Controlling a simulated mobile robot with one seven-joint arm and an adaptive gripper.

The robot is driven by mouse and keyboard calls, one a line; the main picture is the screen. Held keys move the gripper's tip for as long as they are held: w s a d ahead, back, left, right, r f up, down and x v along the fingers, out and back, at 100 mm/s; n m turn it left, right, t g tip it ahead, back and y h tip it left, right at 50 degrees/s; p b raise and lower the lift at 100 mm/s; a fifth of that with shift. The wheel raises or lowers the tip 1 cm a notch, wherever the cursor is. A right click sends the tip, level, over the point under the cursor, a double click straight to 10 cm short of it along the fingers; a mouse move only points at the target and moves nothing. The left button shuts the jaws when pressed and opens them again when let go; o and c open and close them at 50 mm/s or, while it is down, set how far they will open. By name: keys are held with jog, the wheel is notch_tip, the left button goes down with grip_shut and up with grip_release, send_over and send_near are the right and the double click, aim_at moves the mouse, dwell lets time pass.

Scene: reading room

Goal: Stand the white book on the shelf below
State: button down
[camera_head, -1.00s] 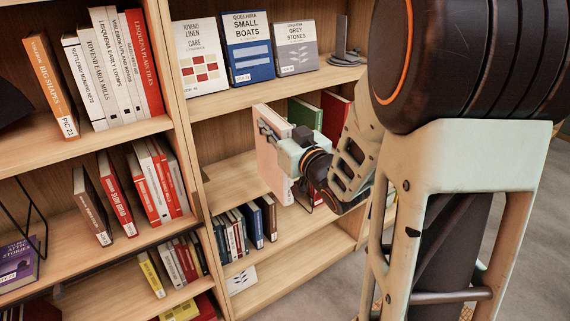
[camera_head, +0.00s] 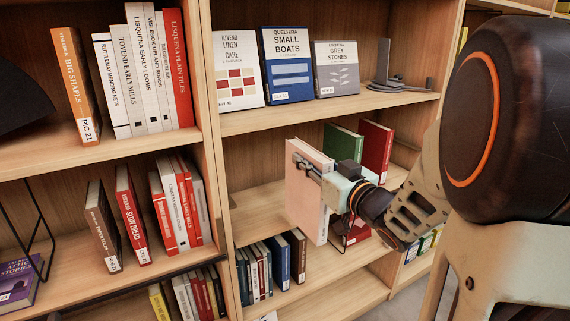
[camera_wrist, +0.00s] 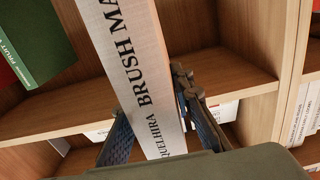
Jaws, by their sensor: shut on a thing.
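The white book (camera_head: 306,205) is upright in my gripper (camera_head: 322,180), at the front of the middle shelf (camera_head: 258,208) of the right bay. That shelf lies below the one with the face-out books. My gripper's fingers (camera_wrist: 155,122) are shut on the book from both sides. I cannot tell whether the book's lower edge touches the shelf.
A green book (camera_head: 343,143) and a red book (camera_head: 375,150) stand on the same shelf, right of the white book. Left of it the shelf is bare. Face-out books (camera_head: 287,62) stand above and several spine-out books (camera_head: 268,265) below. An upright panel (camera_head: 212,150) bounds the bay.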

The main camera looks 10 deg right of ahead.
jog(key=f+b+x, duration=0.3)
jog(key=b+x, duration=0.1)
jog(key=x, duration=1.1)
jog(key=shift+w+a+f, duration=0.2)
jog(key=shift+w, duration=0.1)
jog(key=shift+f, duration=0.1)
jog(key=c, duration=2.1)
grip_release()
jog(key=shift+f, duration=0.2)
jog(key=o, duration=0.4)
jog(key=shift+r, duration=0.1)
